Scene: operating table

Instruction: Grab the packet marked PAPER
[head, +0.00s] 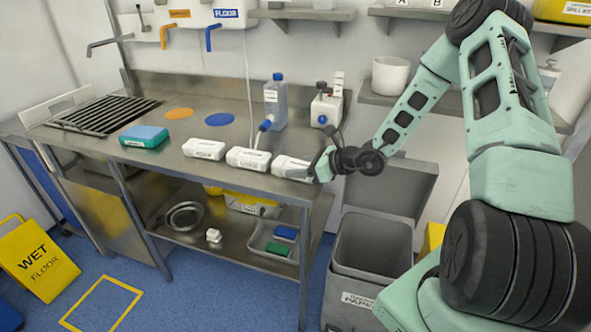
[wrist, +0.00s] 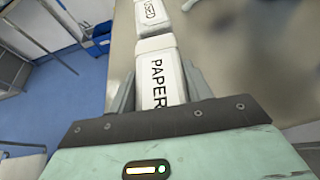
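The packet's right end is partly hidden by my gripper.
Two similar white packets, a middle one (head: 248,158) and a left one (head: 204,149), stand in line to the left. An open grey bin (head: 372,245) is below right. A blue-green sponge (head: 144,136) lies farther left.

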